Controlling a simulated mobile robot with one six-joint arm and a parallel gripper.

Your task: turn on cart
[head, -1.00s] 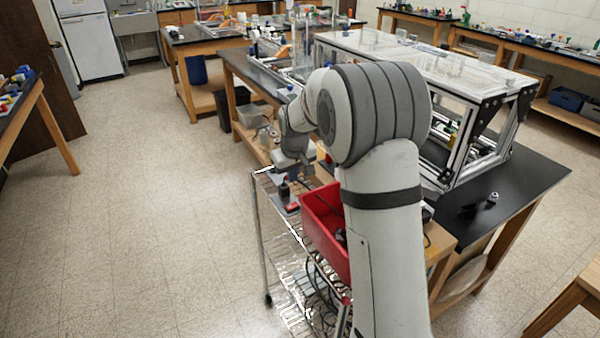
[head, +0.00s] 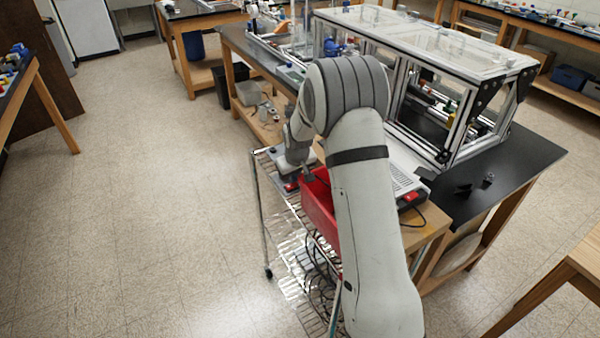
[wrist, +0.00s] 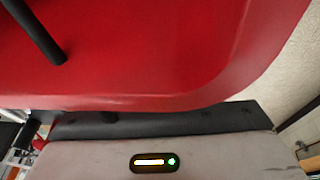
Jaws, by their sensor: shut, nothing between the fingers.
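The wire cart (head: 259,215) stands left of the wooden bench, with a red bin (head: 318,214) on its top. A small red part (head: 290,186) shows on the cart top, left of the bin; its details are too small to tell. My gripper (head: 304,177) is shut and empty, low over the cart top beside the bin, with its tips partly hidden. I cannot tell whether it touches anything. In the wrist view the red bin wall (wrist: 150,60) fills the top. Below it is a grey surface (wrist: 75,158) with a lit yellow-and-green indicator (wrist: 153,162); whose it is, I cannot tell.
A bench (head: 525,160) at the right carries a large metal-framed enclosure (head: 440,55) and a keyboard-like device (head: 405,187). Black cables (head: 322,278) hang within the cart. The floor (head: 160,220) left of the cart is clear.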

